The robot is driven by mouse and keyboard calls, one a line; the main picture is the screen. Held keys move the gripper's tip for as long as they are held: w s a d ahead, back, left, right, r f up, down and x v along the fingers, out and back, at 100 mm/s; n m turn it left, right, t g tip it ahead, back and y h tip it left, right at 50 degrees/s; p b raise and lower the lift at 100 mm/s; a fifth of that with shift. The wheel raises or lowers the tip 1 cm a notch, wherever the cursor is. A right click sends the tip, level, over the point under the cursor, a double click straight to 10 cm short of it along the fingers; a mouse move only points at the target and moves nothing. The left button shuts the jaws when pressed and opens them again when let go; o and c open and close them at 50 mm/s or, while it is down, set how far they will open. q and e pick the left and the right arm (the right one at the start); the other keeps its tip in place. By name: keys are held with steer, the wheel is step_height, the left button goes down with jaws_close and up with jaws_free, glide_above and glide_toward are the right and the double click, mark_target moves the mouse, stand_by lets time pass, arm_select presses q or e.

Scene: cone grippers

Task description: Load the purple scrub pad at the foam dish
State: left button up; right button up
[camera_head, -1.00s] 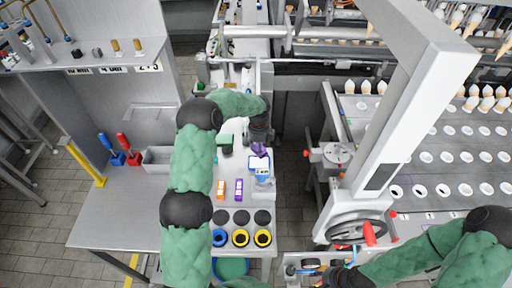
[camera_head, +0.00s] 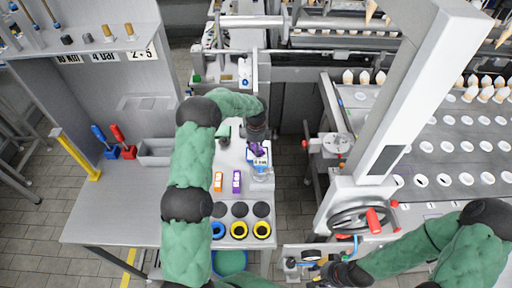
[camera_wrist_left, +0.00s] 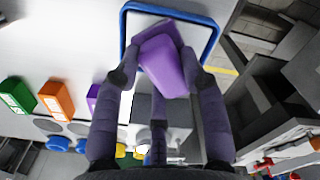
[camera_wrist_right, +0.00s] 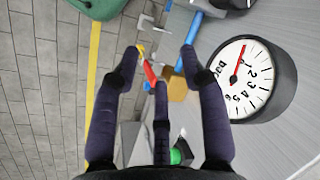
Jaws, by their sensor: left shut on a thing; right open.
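The purple scrub pad (camera_head: 257,149) is between the fingers of my left gripper (camera_head: 257,141), which is shut on it. It also shows in the left wrist view (camera_wrist_left: 165,65), tilted. Behind it in that view is a pale foam dish with a blue rim (camera_wrist_left: 210,35). The pad overlaps the dish in the picture; I cannot tell whether they touch. In the head view the gripper and pad hide part of the dish (camera_head: 262,161). My right gripper (camera_head: 316,270) is open and empty at the lower middle, near a dial gauge (camera_wrist_right: 248,78).
An orange block (camera_head: 218,181) and a purple block (camera_head: 237,182) stand on the bench left of the dish. Several dark discs and ring-topped pots (camera_head: 239,229) lie in front. A handwheel (camera_head: 362,222) and a conveyor (camera_head: 440,160) are at the right.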

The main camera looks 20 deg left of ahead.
arm_select(q)
steer(key=shift+f+b, duration=0.3)
steer(key=shift+f, duration=0.25)
stand_by(1.9)
steer(key=shift+r, duration=0.1)
steer(key=shift+r+p, duration=2)
steer(key=shift+r, duration=1.45)
